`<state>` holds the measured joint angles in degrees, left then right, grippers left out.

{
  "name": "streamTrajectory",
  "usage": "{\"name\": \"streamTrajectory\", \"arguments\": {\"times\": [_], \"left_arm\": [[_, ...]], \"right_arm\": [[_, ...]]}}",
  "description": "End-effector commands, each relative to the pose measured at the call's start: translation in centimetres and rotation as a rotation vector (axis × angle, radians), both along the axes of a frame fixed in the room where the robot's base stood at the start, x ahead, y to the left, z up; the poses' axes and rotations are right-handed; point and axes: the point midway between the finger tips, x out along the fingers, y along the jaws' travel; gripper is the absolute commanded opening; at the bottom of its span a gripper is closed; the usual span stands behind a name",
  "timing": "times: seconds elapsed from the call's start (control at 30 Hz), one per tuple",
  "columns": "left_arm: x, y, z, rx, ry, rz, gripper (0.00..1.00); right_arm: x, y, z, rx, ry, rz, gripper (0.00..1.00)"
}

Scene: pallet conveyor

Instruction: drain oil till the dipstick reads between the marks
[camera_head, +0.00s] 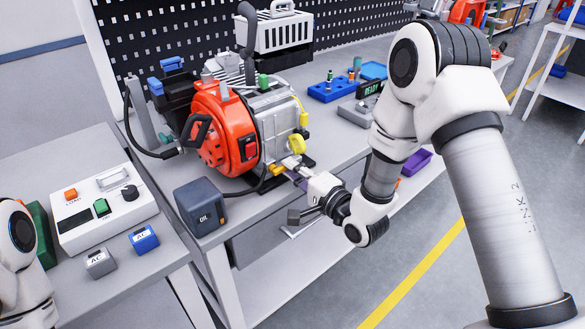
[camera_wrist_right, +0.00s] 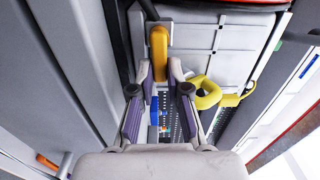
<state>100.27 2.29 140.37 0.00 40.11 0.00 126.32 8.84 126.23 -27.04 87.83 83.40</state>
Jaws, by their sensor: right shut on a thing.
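The engine (camera_head: 215,128), with an orange-red round cover, stands on the grey workbench. My right gripper (camera_head: 287,166) is at its lower front side, shut on a small orange-yellow drain lever (camera_head: 276,170). In the right wrist view the lever (camera_wrist_right: 158,50) stands upright between the fingertips of the gripper (camera_wrist_right: 160,75). A yellow looped handle (camera_head: 297,144), likely the dipstick's, sits on the engine just above the gripper; it also shows in the right wrist view (camera_wrist_right: 207,93). No dipstick reading or flowing oil is visible. My left gripper is outside the picture.
A dark box marked OIL (camera_head: 201,206) stands at the bench's front left corner.

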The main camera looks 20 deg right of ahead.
Motion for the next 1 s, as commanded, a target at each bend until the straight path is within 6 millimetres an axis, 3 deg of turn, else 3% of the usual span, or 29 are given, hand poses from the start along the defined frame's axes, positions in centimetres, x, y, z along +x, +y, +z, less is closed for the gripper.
{"name": "streamTrajectory", "arguments": {"times": [0.6, 0.63, 0.67, 0.7, 1.0], "left_arm": [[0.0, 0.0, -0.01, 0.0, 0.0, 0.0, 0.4], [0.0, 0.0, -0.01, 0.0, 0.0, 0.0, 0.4], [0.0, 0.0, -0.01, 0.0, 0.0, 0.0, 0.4], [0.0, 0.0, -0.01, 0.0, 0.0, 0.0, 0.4], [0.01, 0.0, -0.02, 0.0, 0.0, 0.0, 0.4]], "right_arm": [[0.04, -0.08, -0.12, 0.046, 0.016, -0.003, 0.0], [0.04, -0.08, -0.12, 0.046, 0.016, -0.003, 0.26], [0.04, -0.08, -0.12, 0.046, 0.016, -0.003, 0.37], [0.03, -0.07, -0.13, 0.045, 0.015, -0.003, 0.41], [0.0, -0.03, -0.18, 0.045, 0.017, -0.001, 0.41]]}}
